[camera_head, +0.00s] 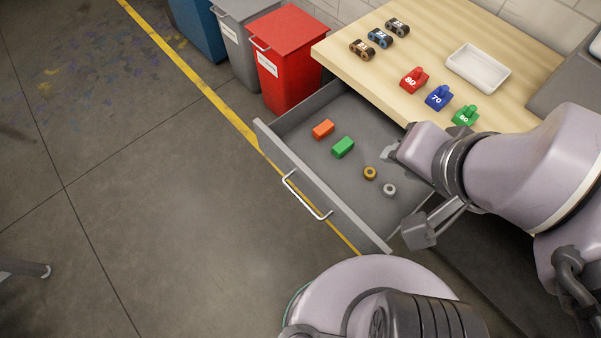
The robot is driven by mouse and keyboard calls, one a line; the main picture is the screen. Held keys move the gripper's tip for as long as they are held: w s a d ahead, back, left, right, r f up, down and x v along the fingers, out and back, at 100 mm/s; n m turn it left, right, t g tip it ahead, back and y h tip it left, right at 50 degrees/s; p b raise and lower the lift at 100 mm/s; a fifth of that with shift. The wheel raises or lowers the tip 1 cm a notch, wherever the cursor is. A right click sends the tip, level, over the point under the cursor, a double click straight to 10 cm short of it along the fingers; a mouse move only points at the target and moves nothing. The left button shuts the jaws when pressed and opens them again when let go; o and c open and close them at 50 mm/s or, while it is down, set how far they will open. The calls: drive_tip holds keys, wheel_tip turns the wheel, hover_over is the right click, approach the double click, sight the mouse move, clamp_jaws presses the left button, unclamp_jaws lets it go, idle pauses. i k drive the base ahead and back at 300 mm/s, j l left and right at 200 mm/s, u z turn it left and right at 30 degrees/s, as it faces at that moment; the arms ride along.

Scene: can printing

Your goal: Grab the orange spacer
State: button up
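An orange block (323,129), which looks like the orange spacer, lies in the far left part of the open grey drawer (290,165). A green block (343,147) lies beside it, a little nearer and to the right, with a small gap between them. My gripper (402,192) is over the right end of the drawer, well apart from the orange block. Its two fingers are spread wide and nothing shows between them. The arm hides part of the drawer's right side.
A gold ring (370,173) and a grey ring (390,190) lie in the drawer nearer my gripper. The wooden table (490,30) above carries a white tray (478,70) and several small coloured items. A red bin (288,65) stands behind the drawer. The floor at left is mostly clear.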

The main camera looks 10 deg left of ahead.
sight(322, 130)
drive_tip(key=j+z, duration=0.35)
drive_tip(key=j, duration=0.25)
drive_tip(key=j+z, duration=0.35)
drive_tip(key=j, duration=0.2)
drive_tip(key=i+j+z, duration=0.1)
drive_tip(key=j+z, duration=0.15)
drive_tip(key=j, duration=0.15)
drive_tip(key=i+j+z, duration=0.1)
drive_tip(key=j+z, duration=0.15)
drive_tip(key=j, duration=0.1)
